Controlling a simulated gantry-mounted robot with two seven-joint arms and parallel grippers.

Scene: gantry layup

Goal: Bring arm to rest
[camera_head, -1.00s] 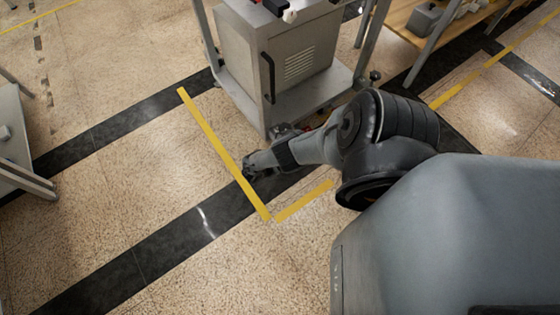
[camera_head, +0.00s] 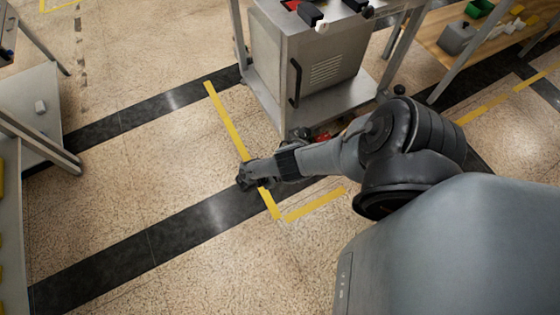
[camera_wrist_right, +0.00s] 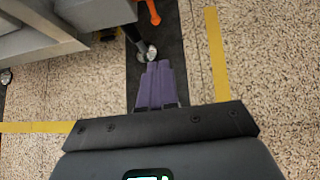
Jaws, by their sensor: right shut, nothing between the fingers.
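My right arm reaches in from the right in the head view, low over the floor. Its gripper (camera_head: 242,182) is over the dark floor strip, at the yellow tape line (camera_head: 230,125). In the right wrist view the two purple fingers (camera_wrist_right: 158,68) lie side by side, closed together with nothing between them. Bare floor shows around them. My left gripper is in neither view.
A wooden shelf (camera_head: 450,40) is at upper right. A table (camera_head: 42,85) stands at left. Floor between is clear.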

